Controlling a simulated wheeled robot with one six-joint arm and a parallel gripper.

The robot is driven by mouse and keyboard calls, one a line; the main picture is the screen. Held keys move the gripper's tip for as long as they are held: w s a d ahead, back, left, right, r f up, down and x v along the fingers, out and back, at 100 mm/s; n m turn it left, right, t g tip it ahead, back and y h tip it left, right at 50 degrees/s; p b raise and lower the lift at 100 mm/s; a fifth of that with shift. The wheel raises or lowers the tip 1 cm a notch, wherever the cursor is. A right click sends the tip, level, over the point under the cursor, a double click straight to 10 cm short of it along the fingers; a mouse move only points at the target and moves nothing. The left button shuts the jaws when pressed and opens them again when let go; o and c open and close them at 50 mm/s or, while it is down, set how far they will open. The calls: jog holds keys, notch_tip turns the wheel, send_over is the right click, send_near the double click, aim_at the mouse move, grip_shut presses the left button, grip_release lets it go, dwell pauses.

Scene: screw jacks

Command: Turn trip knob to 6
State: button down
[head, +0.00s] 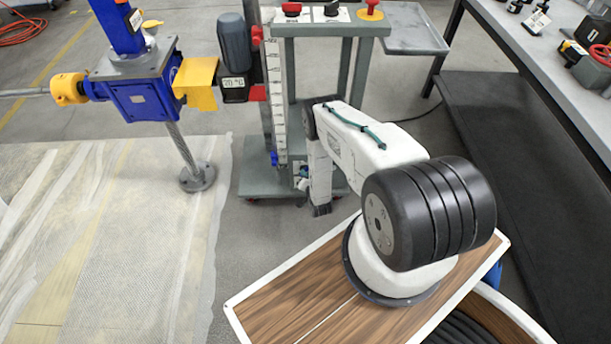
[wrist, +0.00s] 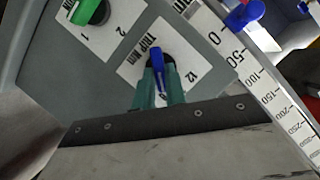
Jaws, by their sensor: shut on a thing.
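The trip knob (wrist: 156,55) is a dark round knob with a blue pointer bar on a white label reading "TRIP MM" (wrist: 133,74) in the wrist view. A "12" shows at the label's right. The other marks are partly covered by the fingers, so I cannot read the pointer's setting surely. My gripper (wrist: 159,86) has teal fingers shut on the blue bar from below in the picture. In the head view my arm reaches down beside the grey cart; the knob and the fingertips cannot be made out there.
A green knob (wrist: 88,10) with marks 1 and 2 sits at upper left of the panel. A ruler scale (wrist: 262,75) with a blue slider (wrist: 244,14) runs along the right. The grey cart (head: 332,28) carries red, black and yellow controls. The blue jack (head: 142,98) stands left.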

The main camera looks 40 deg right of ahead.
jog(key=shift+s+d+f+m+t+y, duration=0.1)
jog(key=shift+d+f+m+t+y, duration=0.15)
jog(key=shift+m+t, duration=0.85)
jog(key=shift+s+f+m+t+y, duration=0.1)
jog(key=shift+m+t+y, duration=0.25)
jog(key=shift+m, duration=1.45)
jog(key=c, duration=1.4)
grip_release()
jog(key=shift+c, duration=0.2)
jog(key=v, duration=0.7)
jog(key=shift+s, duration=0.35)
